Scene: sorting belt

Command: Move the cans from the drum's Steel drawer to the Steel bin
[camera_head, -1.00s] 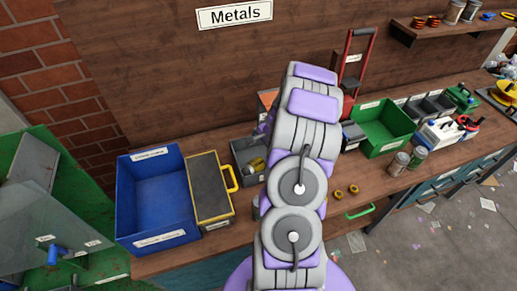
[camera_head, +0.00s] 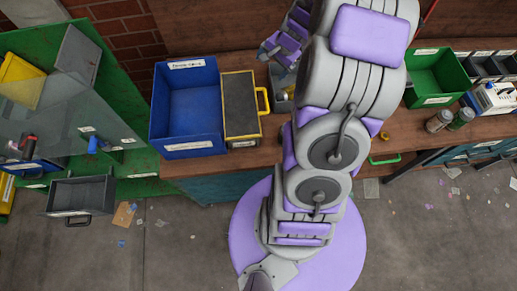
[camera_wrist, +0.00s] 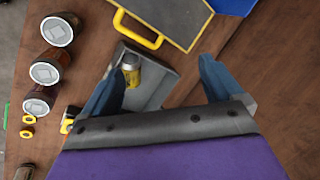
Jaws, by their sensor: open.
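My gripper (camera_wrist: 160,85) is open in the wrist view, its two blue-grey fingers apart above a grey bin (camera_wrist: 163,75). A yellow can (camera_wrist: 132,72) with a metal top lies in this bin, below and between the fingers. The grey bin (camera_head: 275,78) is mostly behind my arm in the head view. A grey drawer (camera_head: 62,198) sticks out at the front of the green drum housing (camera_head: 150,165) at left; I see no can in it. The labels are too small to read, so I cannot tell which bin is the Steel one.
A blue bin (camera_head: 205,72) and a dark case with yellow edges (camera_head: 255,132) stand left of the grey bin. A green bin (camera_head: 413,97) and two jars (camera_head: 438,121) are at the right. In the wrist view, several jars (camera_wrist: 47,70) stand left of my gripper. Floor before the bench is mostly clear.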

